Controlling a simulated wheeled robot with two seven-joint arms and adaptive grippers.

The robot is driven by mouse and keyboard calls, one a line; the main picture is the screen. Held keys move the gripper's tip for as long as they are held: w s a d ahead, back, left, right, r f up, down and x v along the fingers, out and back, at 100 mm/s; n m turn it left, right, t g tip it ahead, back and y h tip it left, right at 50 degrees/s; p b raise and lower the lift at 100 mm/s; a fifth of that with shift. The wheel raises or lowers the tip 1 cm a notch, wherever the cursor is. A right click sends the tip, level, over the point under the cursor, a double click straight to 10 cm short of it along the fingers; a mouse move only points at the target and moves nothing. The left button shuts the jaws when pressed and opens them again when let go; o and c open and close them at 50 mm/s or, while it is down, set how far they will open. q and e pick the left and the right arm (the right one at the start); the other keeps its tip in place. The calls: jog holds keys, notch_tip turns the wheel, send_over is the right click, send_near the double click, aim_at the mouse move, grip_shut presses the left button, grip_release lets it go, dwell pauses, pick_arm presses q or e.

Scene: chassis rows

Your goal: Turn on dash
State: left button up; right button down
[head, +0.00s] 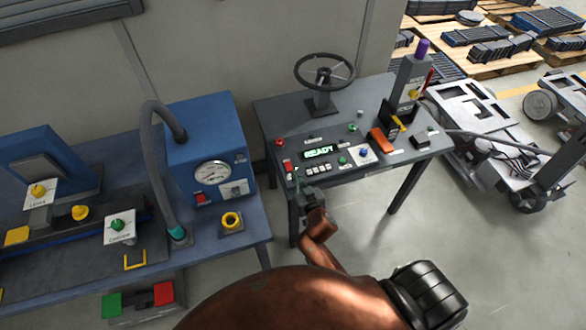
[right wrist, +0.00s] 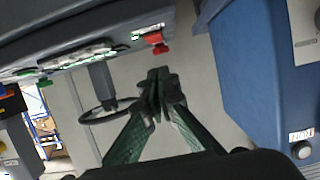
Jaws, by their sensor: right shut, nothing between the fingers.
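The dash is a dark grey desk-like console (head: 275,115) with a lit green display (head: 318,151) reading READY. A red switch (head: 288,166) sits at its front left, with a row of pale buttons (head: 318,169), a green button (head: 342,160) and a blue knob (head: 364,152) to the right. My right gripper (head: 298,180) is shut and empty at the console's front left edge, just below the red switch. In the right wrist view its closed fingertips (right wrist: 160,80) are apart from the red switch (right wrist: 155,38). My left gripper is not in view.
A steering wheel (head: 324,71) stands at the console's back. A blue cabinet with a gauge (head: 213,172) and a hose stands close on the left. An orange block (head: 382,141) lies on the console's right. Open floor (head: 460,240) lies in front and right.

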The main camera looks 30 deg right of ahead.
jog(key=shift+f+v, duration=0.2)
jog(key=shift+v, duration=0.9)
jog(key=shift+f+v, duration=0.2)
jog(key=shift+v, duration=0.85)
